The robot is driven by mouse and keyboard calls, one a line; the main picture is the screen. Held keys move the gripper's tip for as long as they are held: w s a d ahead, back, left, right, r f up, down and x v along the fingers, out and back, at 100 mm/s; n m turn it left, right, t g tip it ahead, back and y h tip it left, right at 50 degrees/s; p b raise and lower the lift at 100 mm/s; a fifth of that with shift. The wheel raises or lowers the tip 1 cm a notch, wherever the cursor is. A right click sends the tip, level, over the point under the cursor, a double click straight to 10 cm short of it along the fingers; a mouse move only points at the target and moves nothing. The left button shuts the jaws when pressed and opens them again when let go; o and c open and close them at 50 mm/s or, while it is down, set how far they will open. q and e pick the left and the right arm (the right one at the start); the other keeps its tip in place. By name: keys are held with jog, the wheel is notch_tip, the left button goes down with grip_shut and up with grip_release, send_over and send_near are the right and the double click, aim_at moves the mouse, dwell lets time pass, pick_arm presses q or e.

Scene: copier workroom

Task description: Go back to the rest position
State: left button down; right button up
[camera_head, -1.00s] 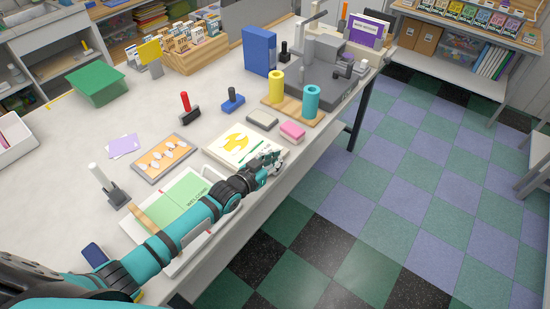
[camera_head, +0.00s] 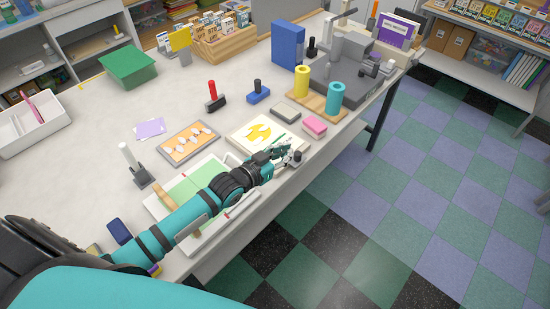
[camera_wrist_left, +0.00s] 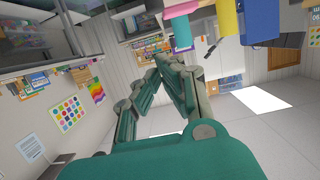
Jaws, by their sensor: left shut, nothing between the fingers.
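My left arm reaches in from the lower left over the front edge of the table (camera_head: 80,140). My left gripper (camera_head: 293,155) is above the table's front edge, beside the board with the yellow picture (camera_head: 262,132) and short of the pink block (camera_head: 315,125). In the left wrist view its fingers (camera_wrist_left: 168,62) come together at the tips with nothing between them. My right gripper is in neither view.
A green booklet (camera_head: 190,187) lies under my left forearm. A yellow cylinder (camera_head: 302,80) and a teal cylinder (camera_head: 335,97) stand on a wooden base beyond the gripper. The checkered floor (camera_head: 420,200) to the right is clear.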

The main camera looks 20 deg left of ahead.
pick_arm(q)
jog(key=s+f+n+g+y, duration=0.15)
jog(key=s+g, duration=0.25)
jog(key=s, duration=0.6)
jog(key=s+a+f+g+y, duration=0.1)
jog(key=s+g+y, duration=0.15)
jog(key=s, duration=0.75)
jog(key=s+f+g+y, duration=0.15)
jog(key=s+g, duration=0.25)
jog(key=s, duration=0.7)
notch_tip(320, 180, down, 28)
jog(key=g+b, duration=0.2)
jog(key=b, duration=0.2)
jog(key=s+a+f+b, duration=0.3)
jog(key=s+f, duration=1.4)
jog(key=f, duration=0.4)
jog(key=shift+s+g, duration=0.35)
jog(key=shift+g, duration=0.1)
